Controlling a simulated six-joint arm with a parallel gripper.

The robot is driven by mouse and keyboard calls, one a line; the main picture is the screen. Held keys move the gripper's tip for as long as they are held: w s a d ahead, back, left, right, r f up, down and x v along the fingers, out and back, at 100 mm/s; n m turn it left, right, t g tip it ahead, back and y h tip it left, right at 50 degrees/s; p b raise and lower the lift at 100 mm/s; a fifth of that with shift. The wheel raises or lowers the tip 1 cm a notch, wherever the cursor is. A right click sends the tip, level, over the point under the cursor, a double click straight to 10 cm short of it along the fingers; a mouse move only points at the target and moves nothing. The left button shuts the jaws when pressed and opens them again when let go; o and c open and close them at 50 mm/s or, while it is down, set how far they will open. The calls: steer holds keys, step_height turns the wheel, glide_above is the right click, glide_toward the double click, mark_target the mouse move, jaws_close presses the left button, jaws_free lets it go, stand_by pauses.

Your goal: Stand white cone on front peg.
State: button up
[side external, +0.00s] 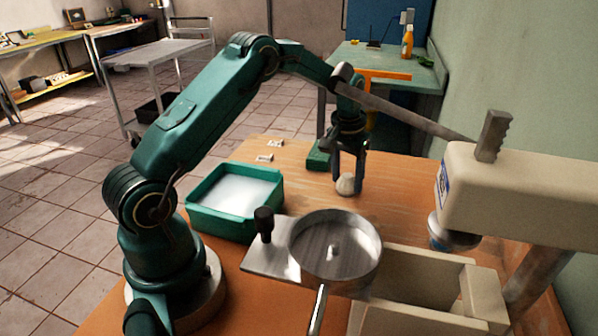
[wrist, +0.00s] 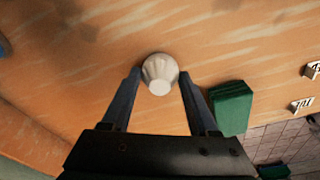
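The white cone (side external: 345,185) stands on the wooden table toward the back. In the wrist view the white cone (wrist: 159,70) looks like a pale fluted shape with a flat, narrower end facing the camera. My gripper (side external: 348,180) points down over it, with one finger on each side. In the wrist view my gripper (wrist: 159,74) is open, with a thin gap between each fingertip and the cone. I cannot make out a front peg for certain; a small upright knob (side external: 333,250) shows in the middle of a round metal dish.
A green block (side external: 318,157) stands close by, also seen in the wrist view (wrist: 231,107). A green tray (side external: 204,222) with white contents lies left. The metal dish (side external: 380,262), a beige bin (side external: 430,262) and a beige press (side external: 530,185) crowd the front right. Small white tags (side external: 264,157) lie behind.

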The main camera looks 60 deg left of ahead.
mark_target(347, 176)
steer(key=o, duration=0.4)
steer(key=shift+c, duration=0.2)
steer(key=shift+s+d+r, duration=0.1)
steer(key=shift+s+r, duration=0.05)
steer(key=shift+r, duration=1.15)
steer(key=shift+s+r, duration=0.1)
steer(key=shift+r, duration=1.15)
steer(key=f, duration=0.5)
steer(key=shift+w, duration=0.3)
steer(key=shift+r, duration=0.9)
